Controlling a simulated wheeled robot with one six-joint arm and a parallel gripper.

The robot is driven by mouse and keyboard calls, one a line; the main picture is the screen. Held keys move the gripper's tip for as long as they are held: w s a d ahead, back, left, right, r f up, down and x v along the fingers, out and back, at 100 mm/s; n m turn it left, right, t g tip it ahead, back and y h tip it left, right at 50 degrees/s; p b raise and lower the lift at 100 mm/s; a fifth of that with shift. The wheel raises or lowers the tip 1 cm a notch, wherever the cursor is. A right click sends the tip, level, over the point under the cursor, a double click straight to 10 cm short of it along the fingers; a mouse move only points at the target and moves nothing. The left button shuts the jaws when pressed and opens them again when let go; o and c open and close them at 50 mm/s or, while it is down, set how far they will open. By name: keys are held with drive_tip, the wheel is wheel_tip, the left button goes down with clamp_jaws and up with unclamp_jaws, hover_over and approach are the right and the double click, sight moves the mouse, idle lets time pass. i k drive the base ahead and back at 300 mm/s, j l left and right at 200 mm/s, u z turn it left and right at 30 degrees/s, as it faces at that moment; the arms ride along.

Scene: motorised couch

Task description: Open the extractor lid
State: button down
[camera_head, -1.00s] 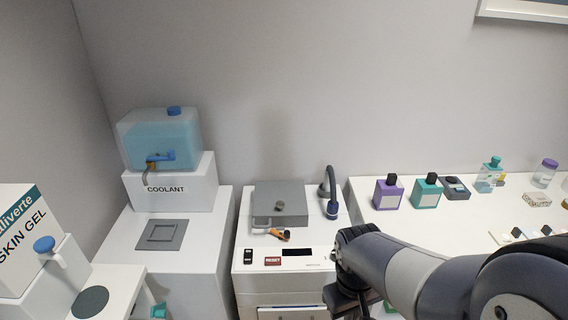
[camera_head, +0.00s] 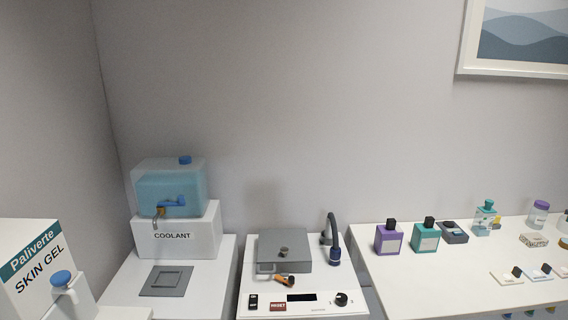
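A grey square box with a flat lid (camera_head: 284,248), which looks like the extractor, sits on a white unit in the middle of the view. Its lid lies flat and looks closed, with a small round knob (camera_head: 284,251) on top. A light handle (camera_head: 265,268) and an orange and black latch-like piece (camera_head: 286,280) are at its front left. A dark curved hose or spout (camera_head: 333,237) stands just right of it. My gripper is not in view.
The unit's front has a RESET button (camera_head: 278,306), a dark display (camera_head: 301,297) and a black knob (camera_head: 341,299). A coolant tank (camera_head: 170,186) stands left on a white block. Purple (camera_head: 389,238) and teal (camera_head: 425,236) bottles stand on the right table. A skin gel dispenser (camera_head: 32,268) is far left.

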sight(284, 251)
drive_tip(key=k+j+z, duration=0.15)
drive_tip(key=k+j, duration=0.2)
drive_tip(key=l+z, duration=0.15)
drive_tip(key=l, duration=0.45)
drive_tip(key=i+j+u, duration=0.1)
drive_tip(key=i+j, duration=0.25)
drive_tip(key=i+j+u, duration=0.15)
drive_tip(key=i+j, duration=0.15)
drive_tip(key=i, duration=0.2)
drive_tip(key=i+j+u, duration=0.1)
drive_tip(key=i+j, duration=0.2)
drive_tip(key=i, duration=0.2)
